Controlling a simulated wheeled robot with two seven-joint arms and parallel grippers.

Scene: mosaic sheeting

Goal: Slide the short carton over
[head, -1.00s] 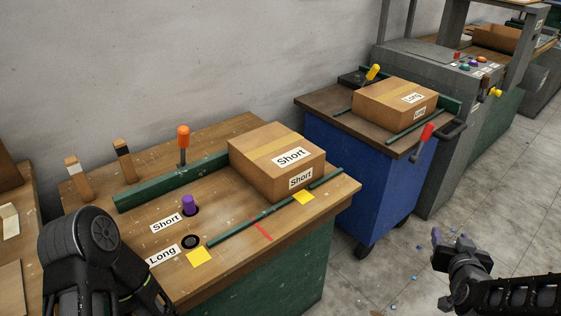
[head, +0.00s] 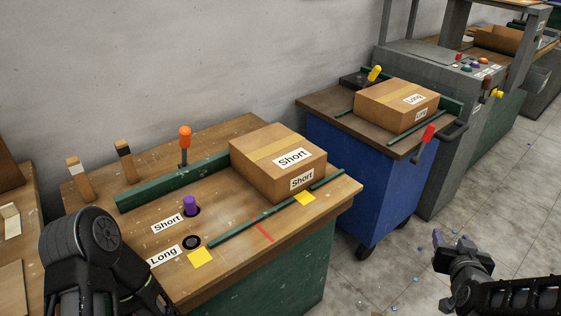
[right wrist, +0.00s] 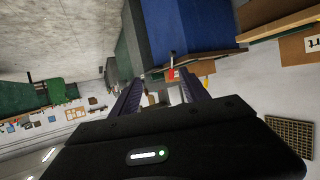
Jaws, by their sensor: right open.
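The short carton (head: 270,160), a brown box with two "Short" labels and a tape strip, sits at the right end of the wooden bench (head: 325,205). It lies between the green back fence (head: 165,186) and the thin green front rail (head: 240,229). My right gripper (head: 437,250) is at the lower right of the head view, over the floor and apart from the carton. Its two fingers stand apart and empty in the right wrist view (right wrist: 160,95). My left arm shows at the lower left; its gripper fingertips are not visible.
A blue cart (head: 350,165) with a red-handled lever (head: 425,138) holds the long carton (head: 385,104). A gap of floor separates bench and cart.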

